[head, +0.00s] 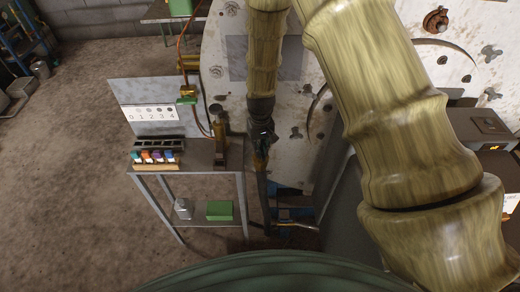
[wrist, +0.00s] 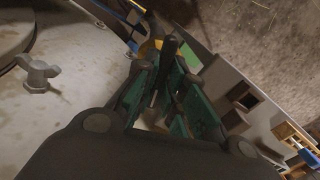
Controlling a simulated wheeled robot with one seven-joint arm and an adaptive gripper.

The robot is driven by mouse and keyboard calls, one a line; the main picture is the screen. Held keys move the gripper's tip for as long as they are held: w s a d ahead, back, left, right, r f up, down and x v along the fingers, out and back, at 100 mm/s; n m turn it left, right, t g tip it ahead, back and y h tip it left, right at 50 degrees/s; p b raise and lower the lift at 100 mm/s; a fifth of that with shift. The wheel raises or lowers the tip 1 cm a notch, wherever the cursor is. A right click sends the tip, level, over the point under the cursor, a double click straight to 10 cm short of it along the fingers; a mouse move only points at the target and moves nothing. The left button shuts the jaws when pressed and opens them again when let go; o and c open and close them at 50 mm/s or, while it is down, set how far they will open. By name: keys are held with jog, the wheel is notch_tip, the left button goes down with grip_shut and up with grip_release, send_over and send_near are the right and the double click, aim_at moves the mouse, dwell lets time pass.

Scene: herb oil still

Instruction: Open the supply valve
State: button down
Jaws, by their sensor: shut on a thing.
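My gripper (head: 262,142) reaches down in front of the big pale plate, right of the small metal table. In the wrist view its teal-padded fingers (wrist: 168,75) are closed around a dark, slim handle (wrist: 170,46), which looks like the supply valve's lever. A yellow-orange piece (wrist: 153,42) shows just beyond the fingertips. In the head view the gripper and arm hide most of the valve, and I cannot tell the lever's angle.
The small table (head: 200,153) carries a rack of coloured vials (head: 155,157) and a card numbered 0 to 4 (head: 153,113). A green box (head: 220,210) sits on its lower shelf. A wing nut (wrist: 38,75) sticks out from the plate. Open floor lies to the left.

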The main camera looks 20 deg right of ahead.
aim_at(261, 149)
jog(key=m, duration=0.3)
jog(key=shift+w+r+m, duration=0.1)
jog(key=shift+w+m, duration=0.1)
jog(key=shift+m, duration=0.1)
dwell(0.3)
jog(key=c, duration=1.5)
grip_release()
jog(key=shift+s, duration=0.1)
notch_tip(261, 149, up, 12)
jog(key=shift+f, duration=0.1)
